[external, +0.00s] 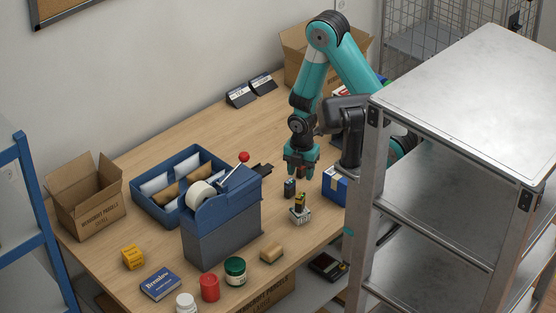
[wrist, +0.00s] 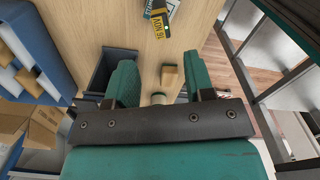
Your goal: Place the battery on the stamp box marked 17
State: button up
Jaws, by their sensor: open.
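The battery (external: 300,201), yellow and black, stands upright on a small pale box (external: 300,216) with dark marks on its side. I cannot read its number. In the wrist view the battery (wrist: 160,24) shows its yellow label at the top edge, overlapping a pale printed box (wrist: 173,7). My gripper (external: 301,171) is above and slightly behind the battery, apart from it. In the wrist view its green fingers (wrist: 160,82) are spread, with nothing held between them.
A blue dispenser with a red knob (external: 222,222) and a blue tray (external: 141,201) are to the left. A tan block (external: 271,253) lies in front. A metal shelf (external: 460,100) stands close on the right.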

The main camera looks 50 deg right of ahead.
jog(key=s+a+r+m+y, duration=0.1)
jog(key=s+a+r+m, duration=0.1)
jog(key=r+m, duration=0.3)
jog(key=s+a+r+m+y, duration=0.1)
jog(key=s+a+r+m, duration=0.2)
jog(key=r, duration=0.6)
jog(key=s+a+r+m+y, duration=0.2)
jog(key=s+r+m, duration=0.3)
jog(key=r+m, duration=0.2)
jog(key=shift+s+a+r, duration=0.15)
jog(key=shift+a+r, duration=0.25)
jog(key=shift+r, duration=0.05)
